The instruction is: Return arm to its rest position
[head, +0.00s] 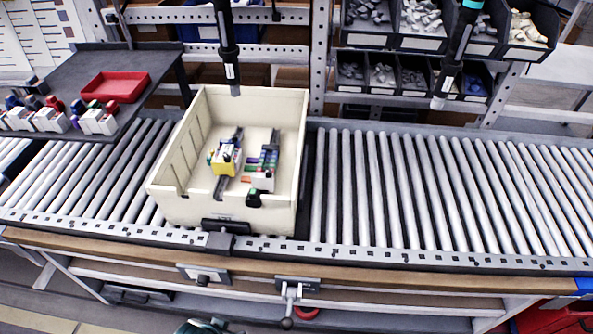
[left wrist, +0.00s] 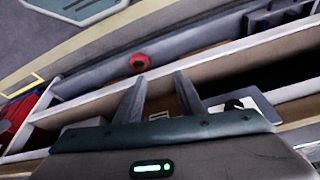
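My left gripper (left wrist: 160,80) shows in the left wrist view with its two fingers apart and nothing between them. It is over the side of the workbench, with shelf edges and a red round part (left wrist: 139,62) beyond it. Neither gripper can be made out in the head view. A small dark and teal shape at its bottom edge is too cut off to name. My right gripper is not in view. One dark screwdriver (head: 228,50) hangs upright above the cream crate (head: 172,208). A second screwdriver (head: 454,60) hangs, slightly tilted, at the right.
The crate stands on the roller conveyor (head: 420,190) and holds a rail assembly with a yellow-white module (head: 226,158). A dark shelf (head: 150,62) at the left carries a red tray (head: 114,87) and several small parts. Bins (head: 420,42) stand behind. The right rollers are clear.

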